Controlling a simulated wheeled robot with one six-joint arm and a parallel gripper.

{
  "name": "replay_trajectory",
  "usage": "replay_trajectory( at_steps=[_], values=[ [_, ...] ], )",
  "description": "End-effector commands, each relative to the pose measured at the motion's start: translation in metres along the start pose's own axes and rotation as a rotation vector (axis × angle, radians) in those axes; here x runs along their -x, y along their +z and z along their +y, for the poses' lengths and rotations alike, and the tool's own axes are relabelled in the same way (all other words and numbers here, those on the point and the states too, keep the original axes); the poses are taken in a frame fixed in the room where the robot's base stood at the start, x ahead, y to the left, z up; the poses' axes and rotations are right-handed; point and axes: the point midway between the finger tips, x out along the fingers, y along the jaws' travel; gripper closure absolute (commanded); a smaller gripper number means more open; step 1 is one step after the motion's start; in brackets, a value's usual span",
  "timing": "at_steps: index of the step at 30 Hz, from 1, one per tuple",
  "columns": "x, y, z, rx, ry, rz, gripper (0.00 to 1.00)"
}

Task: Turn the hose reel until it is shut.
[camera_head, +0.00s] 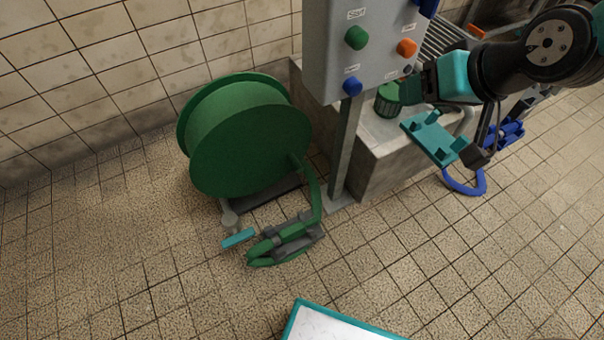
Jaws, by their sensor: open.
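The hose reel is a large green drum (250,140) standing low by the tiled wall, left of the control box. A green hose (314,190) comes off its right side and runs down to a grey and green nozzle (285,239) on the floor. Below the drum is a small grey fitting (230,218), with a flat teal bar (238,239) near it. I cannot tell how far the reel is turned. My gripper (407,108) is at the upper right, open and apart from the reel, in front of the pedestal. Its fingers show only partly clearly.
A grey control box (335,60) on a post (346,150) stands between the reel and my gripper. A concrete plinth (375,165) with a green ribbed cylinder (388,101) is behind. A blue hose (465,187) lies at right. The tiled floor (120,260) at front left is clear.

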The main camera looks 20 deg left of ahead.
Motion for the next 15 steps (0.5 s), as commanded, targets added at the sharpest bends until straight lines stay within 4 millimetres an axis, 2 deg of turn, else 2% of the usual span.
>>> replay_trajectory(
  at_steps=[1,4,6,8,9,12,15],
  values=[
    [-0.056,0.009,0.009,0.012,0.007,0.047,0.45],
    [-0.135,0.012,0.018,0.046,0.027,0.179,0.45],
    [-0.187,0.022,0.022,0.079,0.038,0.272,0.45],
    [-0.23,0.036,0.025,0.113,0.044,0.353,0.45],
    [-0.258,0.049,0.025,0.138,0.044,0.406,0.45],
    [-0.318,0.088,0.025,0.206,0.036,0.539,0.45],
    [-0.361,0.133,0.022,0.276,0.013,0.661,0.45]
  ],
)
